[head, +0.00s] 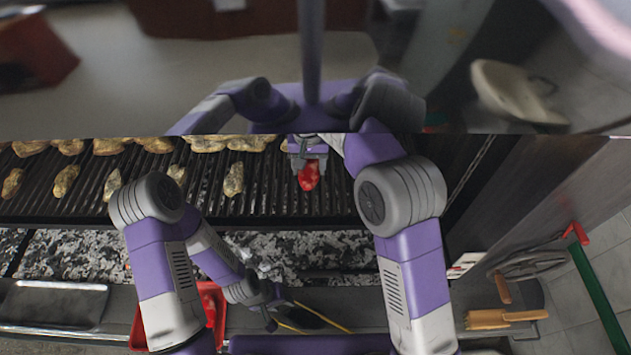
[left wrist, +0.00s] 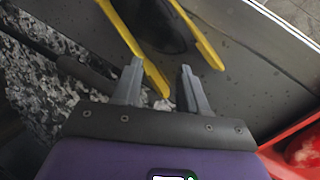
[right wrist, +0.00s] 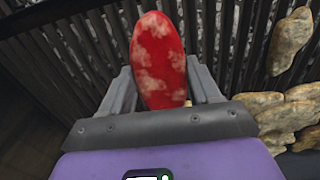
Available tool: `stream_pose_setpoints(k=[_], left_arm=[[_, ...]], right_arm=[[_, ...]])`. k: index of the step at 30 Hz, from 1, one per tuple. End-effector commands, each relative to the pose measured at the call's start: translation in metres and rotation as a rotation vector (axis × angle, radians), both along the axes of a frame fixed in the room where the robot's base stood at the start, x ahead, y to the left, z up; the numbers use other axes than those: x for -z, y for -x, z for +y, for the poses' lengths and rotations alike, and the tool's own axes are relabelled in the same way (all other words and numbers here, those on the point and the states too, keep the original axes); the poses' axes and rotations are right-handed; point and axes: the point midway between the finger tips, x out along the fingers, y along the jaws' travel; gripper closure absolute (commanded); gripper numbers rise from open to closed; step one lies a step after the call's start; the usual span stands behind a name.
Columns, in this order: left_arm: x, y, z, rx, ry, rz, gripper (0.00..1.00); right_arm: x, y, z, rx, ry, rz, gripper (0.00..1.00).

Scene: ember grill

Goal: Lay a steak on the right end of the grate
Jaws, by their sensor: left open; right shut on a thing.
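A red, marbled steak (head: 309,176) is held in my right gripper (head: 307,157), over the right part of the dark ribbed grate (head: 270,195). In the right wrist view the steak (right wrist: 158,55) stands out lengthwise between the two fingers (right wrist: 160,88), with grate bars behind it. Whether it touches the bars I cannot tell. My left gripper (head: 268,308) is low at the front counter, beside the red tray (head: 140,325).
Several browned pieces of meat (head: 233,180) lie on the grate's left and back; its right end looks bare. A yellow-edged black tool (head: 312,318) lies near my left gripper. Ash-grey coals (head: 300,247) show below the grate. A metal tray (head: 55,303) sits front left.

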Motion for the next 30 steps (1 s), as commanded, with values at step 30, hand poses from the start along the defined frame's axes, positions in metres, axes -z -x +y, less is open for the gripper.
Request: stream_pose_setpoints(k=[30], left_arm=[[-0.006, 0.000, 0.000, 0.000, 0.000, 0.000, 0.57]], right_arm=[[0.090, -0.011, -0.003, -0.009, 0.000, -0.001, 0.73]])
